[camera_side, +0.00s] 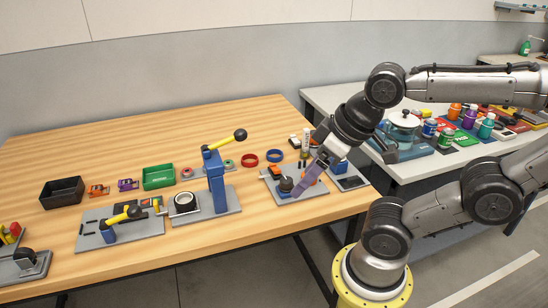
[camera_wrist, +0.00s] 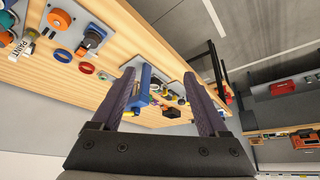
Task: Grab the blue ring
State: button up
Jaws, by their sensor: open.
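The blue ring (camera_side: 275,155) lies flat on the wooden table, just right of a red ring (camera_side: 249,160). It also shows in the wrist view (camera_wrist: 63,55), left of both fingers and outside the gap between them. My gripper (camera_side: 305,185) has purple fingers and is seen edge-on in the side view, in front and to the right of the blue ring, over or before a grey plate. In the wrist view my gripper (camera_wrist: 158,77) is open, its fingers wide apart with nothing held between them.
The grey plate (camera_side: 312,190) with a black knob stands near the ring. A blue post with a yellow lever (camera_side: 215,175) rises to the left. A green bin (camera_side: 158,177) and black bin (camera_side: 62,192) sit farther left. The table behind the rings is clear.

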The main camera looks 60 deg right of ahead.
jog(key=o, duration=0.4)
jog(key=shift+c, duration=0.2)
